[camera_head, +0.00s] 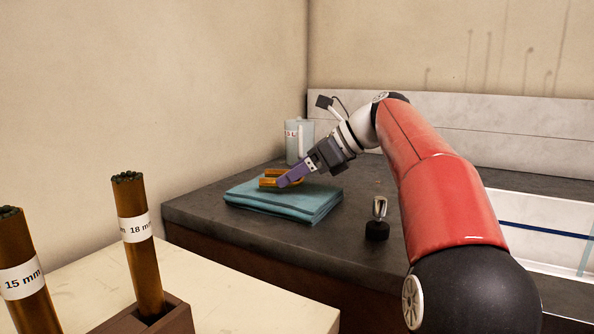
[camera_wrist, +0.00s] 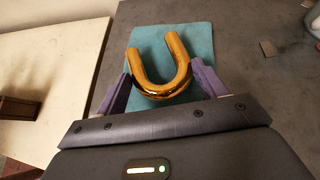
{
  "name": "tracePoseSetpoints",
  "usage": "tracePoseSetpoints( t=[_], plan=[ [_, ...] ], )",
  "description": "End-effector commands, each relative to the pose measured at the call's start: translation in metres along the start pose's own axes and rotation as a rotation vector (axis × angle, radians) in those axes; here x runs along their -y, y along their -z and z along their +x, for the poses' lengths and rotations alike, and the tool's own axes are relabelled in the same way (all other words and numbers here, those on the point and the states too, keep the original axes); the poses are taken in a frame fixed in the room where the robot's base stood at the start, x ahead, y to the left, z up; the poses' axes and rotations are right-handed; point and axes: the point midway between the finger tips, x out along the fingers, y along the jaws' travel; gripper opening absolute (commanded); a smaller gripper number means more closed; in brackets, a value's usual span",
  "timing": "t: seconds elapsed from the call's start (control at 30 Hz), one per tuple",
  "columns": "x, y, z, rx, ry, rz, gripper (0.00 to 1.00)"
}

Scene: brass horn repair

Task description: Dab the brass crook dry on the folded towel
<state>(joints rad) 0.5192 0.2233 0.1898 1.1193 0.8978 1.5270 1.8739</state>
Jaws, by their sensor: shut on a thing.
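The brass crook (camera_wrist: 159,85) is a shiny golden U-shaped tube. In the wrist view its bend sits between the purple fingers of my gripper (camera_wrist: 153,92), its two open ends pointing away. In the head view the crook (camera_head: 270,181) shows low over the folded towel (camera_head: 300,209), partly hidden by the fingers of my gripper (camera_head: 284,182). My gripper is shut on the crook. The teal towel lies on the dark counter and also shows behind the crook in the wrist view (camera_wrist: 195,42). I cannot tell whether crook and towel touch.
A pale jug (camera_head: 293,141) stands behind the towel by the wall. A small object on a black base (camera_head: 378,222) stands right of the towel. A white basin (camera_head: 545,230) is at the right. Labelled brown tubes (camera_head: 138,240) stand at the left front.

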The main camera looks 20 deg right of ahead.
Motion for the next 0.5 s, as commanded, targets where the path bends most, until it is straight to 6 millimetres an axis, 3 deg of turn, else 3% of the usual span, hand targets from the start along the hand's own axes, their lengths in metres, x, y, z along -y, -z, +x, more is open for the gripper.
tracePoseSetpoints(
  t=[0.5],
  plan=[
    [-0.0003, 0.0080, 0.0055, 0.000, 0.000, 0.000, 0.47]
  ],
)
